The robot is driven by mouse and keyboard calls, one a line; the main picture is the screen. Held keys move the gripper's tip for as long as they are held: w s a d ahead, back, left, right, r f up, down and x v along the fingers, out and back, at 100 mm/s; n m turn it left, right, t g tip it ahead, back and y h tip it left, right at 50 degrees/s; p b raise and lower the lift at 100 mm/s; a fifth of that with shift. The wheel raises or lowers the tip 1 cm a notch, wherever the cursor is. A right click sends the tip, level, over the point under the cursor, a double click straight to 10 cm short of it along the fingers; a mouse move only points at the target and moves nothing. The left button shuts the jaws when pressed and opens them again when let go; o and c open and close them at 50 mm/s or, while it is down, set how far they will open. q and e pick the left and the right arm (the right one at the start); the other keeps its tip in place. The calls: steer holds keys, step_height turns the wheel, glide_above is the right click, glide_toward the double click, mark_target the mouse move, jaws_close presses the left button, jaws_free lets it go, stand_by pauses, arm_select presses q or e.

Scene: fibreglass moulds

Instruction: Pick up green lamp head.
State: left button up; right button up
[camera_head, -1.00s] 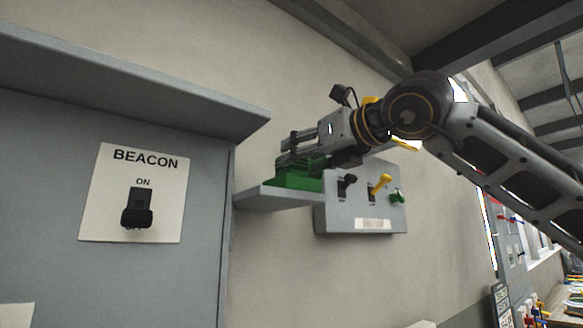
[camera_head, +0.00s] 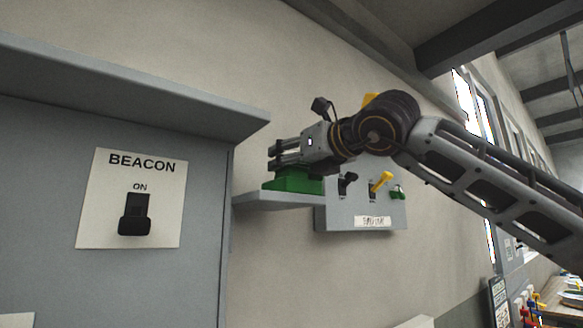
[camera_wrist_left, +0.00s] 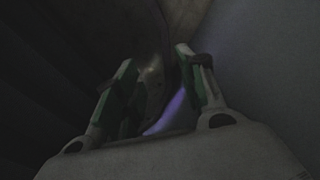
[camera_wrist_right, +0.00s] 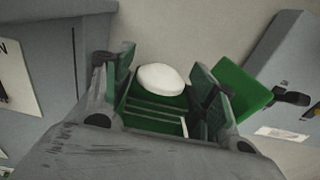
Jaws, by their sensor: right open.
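The green lamp head (camera_head: 292,181) sits on a small grey shelf (camera_head: 282,201) beside the cabinet. In the right wrist view it shows as a green body with slots (camera_wrist_right: 155,108) and a white rounded part (camera_wrist_right: 160,78). My right gripper (camera_head: 274,155) is just above it in the head view. In the right wrist view its fingers (camera_wrist_right: 163,78) are apart, one on each side of the green body; contact cannot be told. My left gripper (camera_wrist_left: 156,66) shows only in its dark wrist view, its fingers apart, with a dim shape beyond them.
A grey cabinet with a BEACON switch panel (camera_head: 130,198) stands at left under a projecting ledge (camera_head: 120,92). Right of the shelf, a wall-mounted box (camera_head: 340,215) carries a black lever, a yellow lever (camera_head: 381,181) and a small green part (camera_head: 397,192).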

steer(key=c, duration=0.9)
steer(key=shift+r, duration=5)
steer(key=shift+r, duration=0.1)
